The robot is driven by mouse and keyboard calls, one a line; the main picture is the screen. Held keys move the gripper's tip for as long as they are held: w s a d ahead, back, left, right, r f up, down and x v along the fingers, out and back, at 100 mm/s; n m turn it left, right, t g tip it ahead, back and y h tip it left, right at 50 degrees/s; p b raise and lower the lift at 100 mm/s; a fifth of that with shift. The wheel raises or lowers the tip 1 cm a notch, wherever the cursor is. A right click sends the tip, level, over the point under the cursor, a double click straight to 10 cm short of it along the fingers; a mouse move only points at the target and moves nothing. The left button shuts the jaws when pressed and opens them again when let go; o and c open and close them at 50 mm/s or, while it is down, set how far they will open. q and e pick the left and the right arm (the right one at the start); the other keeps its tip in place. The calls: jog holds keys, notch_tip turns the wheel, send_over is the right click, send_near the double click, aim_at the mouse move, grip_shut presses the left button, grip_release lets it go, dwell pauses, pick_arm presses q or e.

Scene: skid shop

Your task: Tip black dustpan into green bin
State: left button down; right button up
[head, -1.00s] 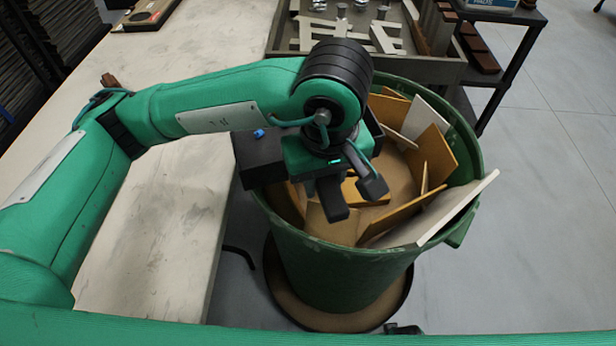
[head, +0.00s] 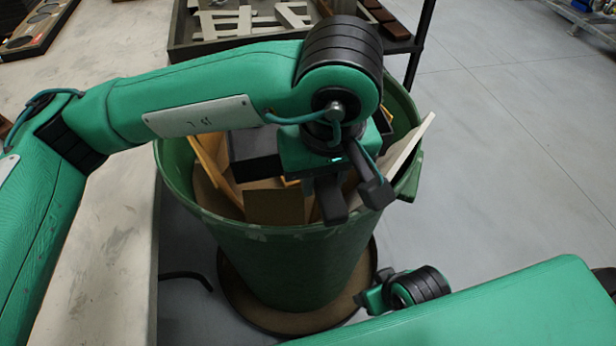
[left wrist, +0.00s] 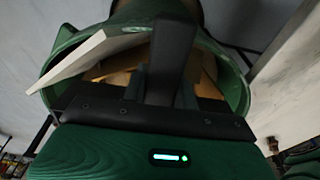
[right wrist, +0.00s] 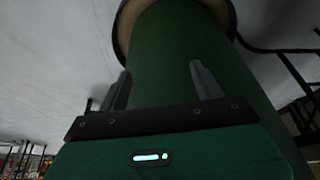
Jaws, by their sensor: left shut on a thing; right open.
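The green bin (head: 290,262) stands on the floor in the middle of the head view. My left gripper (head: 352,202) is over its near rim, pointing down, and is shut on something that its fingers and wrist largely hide. A dark boxy shape (head: 256,160) beside the wrist, over the bin's mouth, appears to be the black dustpan; whether it is tilted cannot be told. In the left wrist view a dark upright shape (left wrist: 172,62) stands before the bin's opening. My right gripper (right wrist: 160,90) is open and empty, facing the bin's side.
Tan and white boards fill the bin; a white board (head: 408,150) sticks out over its right rim. A pale worktable (head: 110,240) runs along the left. A grey tray (head: 240,38) with pale parts is behind. The floor at right is clear.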

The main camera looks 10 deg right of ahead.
pick_arm(q)
jog(key=shift+w+r, duration=0.1)
jog(key=shift+r, duration=0.3)
jog(key=r+g+p, duration=0.1)
jog(key=w+r+g+p, duration=0.1)
jog(key=r+g+p, duration=0.1)
jog(key=r+p, duration=0.1)
jog(key=shift+w+g, duration=0.3)
jog(key=shift+w+r+g+p, duration=0.3)
jog(key=shift+r+g+p, duration=0.3)
jog(key=shift+r, duration=0.2)
jog(key=shift+w+r+g+p, duration=0.4)
jog(key=shift+r, duration=0.15)
jog(key=shift+w+r, duration=0.25)
jog(key=w+r+g+p, duration=0.4)
jog(key=w, duration=0.1)
jog(key=shift+r, duration=0.15)
pick_arm(e)
jog(key=s+f+g, duration=0.1)
jog(key=f, duration=1.1)
jog(key=s+d+f+g, duration=0.1)
jog(key=s+f, duration=0.1)
jog(key=f, duration=1.1)
jog(key=shift+s+d, duration=0.2)
jog(key=shift+s, duration=0.1)
jog(key=shift+f, duration=0.1)
